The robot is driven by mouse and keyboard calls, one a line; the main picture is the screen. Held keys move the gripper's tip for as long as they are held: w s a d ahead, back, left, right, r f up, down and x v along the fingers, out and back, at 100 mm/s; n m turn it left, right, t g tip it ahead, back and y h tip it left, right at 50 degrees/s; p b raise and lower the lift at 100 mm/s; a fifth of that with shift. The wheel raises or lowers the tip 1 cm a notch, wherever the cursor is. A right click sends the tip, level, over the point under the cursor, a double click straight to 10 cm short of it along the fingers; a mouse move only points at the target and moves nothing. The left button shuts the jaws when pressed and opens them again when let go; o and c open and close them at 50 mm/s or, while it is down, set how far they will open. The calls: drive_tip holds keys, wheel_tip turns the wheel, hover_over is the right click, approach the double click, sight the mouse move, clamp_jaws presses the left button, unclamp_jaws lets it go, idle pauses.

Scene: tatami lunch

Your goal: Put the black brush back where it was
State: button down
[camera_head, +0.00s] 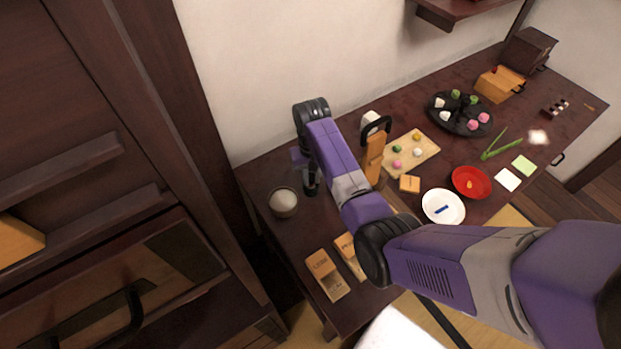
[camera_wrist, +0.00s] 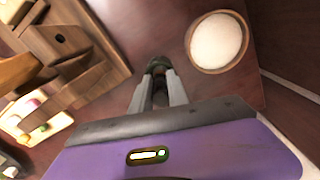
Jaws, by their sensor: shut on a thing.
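My gripper (camera_wrist: 158,82) points down over the left part of the dark table and is shut on a small dark thing, seemingly the black brush (camera_wrist: 158,66), of which only a little shows between the fingertips. In the head view my gripper (camera_head: 310,187) is small and partly hidden by my purple arm. I cannot tell whether the brush touches the table. A bowl of white grains (camera_wrist: 217,41) stands to the right of my gripper in the wrist view. It also shows in the head view (camera_head: 283,201), left of my gripper.
A wooden stand (camera_head: 374,157) and a board with coloured pieces (camera_head: 417,152) lie right of my gripper. Wooden blocks (camera_head: 321,263) lie at the near edge. A white plate (camera_head: 443,217), red bowl (camera_head: 471,193) and black tray (camera_head: 438,113) are farther right. A wall runs behind.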

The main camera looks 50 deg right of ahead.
drive_tip(key=shift+f, duration=0.1)
drive_tip(key=c, duration=1.3)
unclamp_jaws()
wheel_tip(320, 180, up, 12)
drive_tip(key=shift+r, duration=0.2)
